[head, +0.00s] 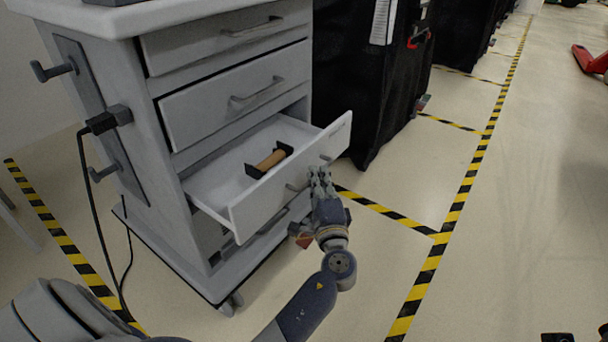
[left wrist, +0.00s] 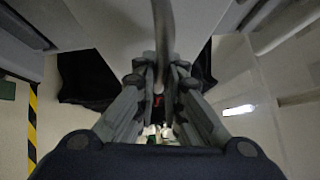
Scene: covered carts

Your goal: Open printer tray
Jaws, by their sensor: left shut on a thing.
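A white cart (head: 125,215) has a column of drawers, and its third drawer (head: 290,190), the tray, is pulled well out. The drawer's inside is in plain view. My left gripper (head: 319,178) is at the front of this drawer, shut on its handle (head: 297,187). In the left wrist view the handle (left wrist: 163,35) runs between the two fingers (left wrist: 158,85). Dark pieces at the bottom right edge of the head view may be my right gripper; too little shows to tell its state.
A brown roll with black ends (head: 270,160) lies in the open drawer. Two shut drawers (head: 235,95) are above it. A black covered cart (head: 365,80) stands behind. Black cables hang at the cart's left. The striped floor to the right is clear.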

